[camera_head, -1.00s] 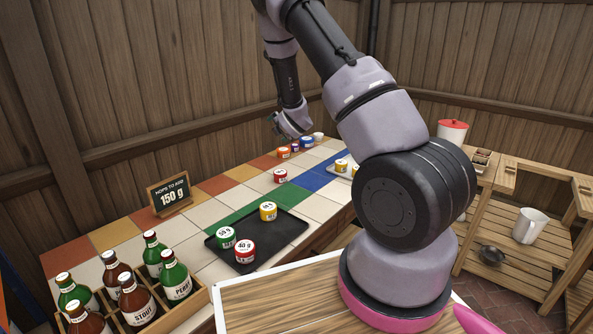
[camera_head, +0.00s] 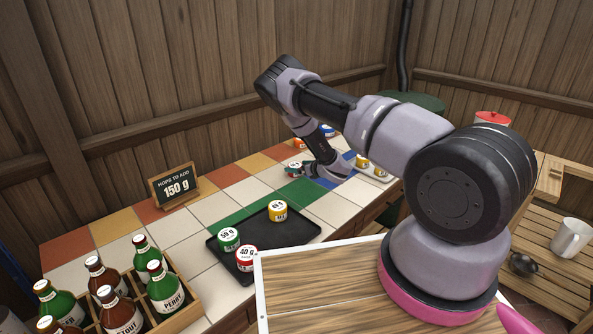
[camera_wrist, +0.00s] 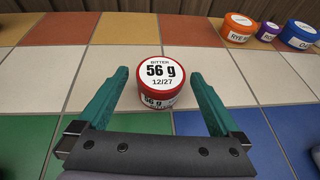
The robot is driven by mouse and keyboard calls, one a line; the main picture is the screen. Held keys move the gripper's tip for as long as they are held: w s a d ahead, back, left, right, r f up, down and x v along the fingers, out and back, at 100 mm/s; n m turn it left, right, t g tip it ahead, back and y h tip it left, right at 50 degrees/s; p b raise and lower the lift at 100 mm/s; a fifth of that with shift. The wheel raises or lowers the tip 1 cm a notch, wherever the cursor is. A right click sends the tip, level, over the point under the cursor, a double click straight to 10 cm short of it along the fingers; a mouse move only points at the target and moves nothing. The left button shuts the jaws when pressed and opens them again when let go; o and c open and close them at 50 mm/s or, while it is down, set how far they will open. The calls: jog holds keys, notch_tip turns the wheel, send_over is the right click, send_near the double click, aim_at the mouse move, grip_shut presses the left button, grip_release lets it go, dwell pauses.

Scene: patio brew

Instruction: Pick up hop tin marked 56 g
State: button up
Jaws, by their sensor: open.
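My gripper (camera_wrist: 159,76) is open, with one teal finger on each side of the tin. Small gaps show between the fingers and the tin. In the head view my gripper's fingers are small and partly hidden by my wrist.
A black tray (camera_head: 262,237) holds a green tin (camera_head: 228,239), a red tin (camera_head: 246,258) and a yellow tin (camera_head: 278,210). A sign (camera_head: 174,186) reads 150 g. A bottle crate (camera_head: 188,304) stands front left. An orange-lidded tin (camera_wrist: 238,27) and others stand behind right.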

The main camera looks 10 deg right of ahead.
aim_at(291, 166)
jog(key=x, duration=0.6)
jog(key=shift+f, duration=0.2)
jog(key=c, duration=1.3)
